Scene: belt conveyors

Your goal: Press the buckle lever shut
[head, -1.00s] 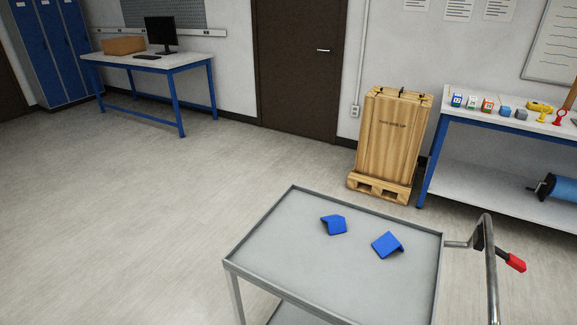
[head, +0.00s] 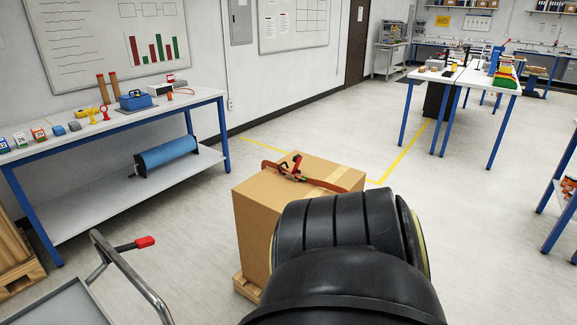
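A tall cardboard box (head: 253,222) stands on a wooden pallet (head: 245,288) in the middle of the view. An orange-red strap (head: 328,184) lies across its top. A small buckle with a red lever (head: 297,164) sits on the strap near the top's far left side. The lever appears to stand up from the strap, but it is too small to tell its exact angle. A large black arm part of mine covers the box's lower right side. Neither of my grippers shows.
A cart (head: 60,308) with a curved metal handle (head: 130,277) is at lower left. A workbench (head: 110,122) with small items and a blue roll (head: 167,157) below stands along the left wall. Open floor lies right of the box, with yellow floor lines (head: 400,153) behind.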

